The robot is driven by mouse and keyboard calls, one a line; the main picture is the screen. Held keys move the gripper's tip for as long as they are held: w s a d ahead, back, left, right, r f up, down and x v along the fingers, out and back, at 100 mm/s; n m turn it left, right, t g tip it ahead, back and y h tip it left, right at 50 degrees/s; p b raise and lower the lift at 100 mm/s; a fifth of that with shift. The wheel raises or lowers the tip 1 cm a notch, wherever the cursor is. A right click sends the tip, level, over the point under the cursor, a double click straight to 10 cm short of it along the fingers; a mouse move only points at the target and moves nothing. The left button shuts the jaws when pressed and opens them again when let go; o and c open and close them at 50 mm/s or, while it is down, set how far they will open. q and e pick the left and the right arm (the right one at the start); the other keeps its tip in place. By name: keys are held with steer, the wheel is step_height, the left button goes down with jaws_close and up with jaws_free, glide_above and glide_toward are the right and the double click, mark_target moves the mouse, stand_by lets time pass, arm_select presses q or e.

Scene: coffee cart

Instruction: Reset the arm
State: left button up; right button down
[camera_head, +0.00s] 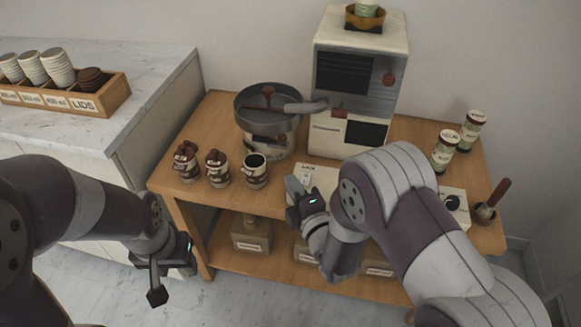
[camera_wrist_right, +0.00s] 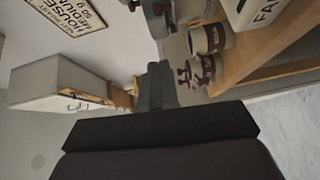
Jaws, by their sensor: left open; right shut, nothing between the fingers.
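My left gripper (camera_head: 172,280) hangs in front of the table's left end, pointing down, with its fingers apart and nothing between them. My right gripper (camera_head: 292,186) is over the front part of the wooden table (camera_head: 400,135), just right of the cups, with its fingers closed together and empty. In the right wrist view its shut fingers (camera_wrist_right: 158,85) point away from the camera into free space. My right arm hides part of the table's front right and whatever lies under it.
Three cups, left (camera_head: 187,165), middle (camera_head: 217,168) and right (camera_head: 255,171), stand near the front edge. Behind are a pan (camera_head: 262,97) and a white machine (camera_head: 392,50). Two cans (camera_head: 443,152) (camera_head: 471,130) and a small pot (camera_head: 484,213) stand right. A lids box (camera_head: 112,98) is on the left counter.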

steer(key=s+d+f+m+g+h, duration=0.2)
steer(key=s+f+m+g, duration=0.2)
steer(key=f+m+g, duration=0.4)
steer(key=s+d+m+g+h+p, duration=0.2)
steer(key=s+m+p, duration=0.1)
steer(key=s, duration=0.1)
steer(key=s+d+r+m+g+p, duration=0.2)
steer(key=s+d+r+m+p, duration=0.2)
steer(key=r, duration=0.5)
steer(key=s+d+r+m+g+h+p, duration=0.1)
steer(key=s+d+r+m+g+p, duration=0.2)
steer(key=r, duration=0.7)
steer(key=shift+s+d+r+m+p, duration=0.25)
steer(key=shift+s+d+m+p, duration=0.7)
steer(key=shift+m, duration=0.45)
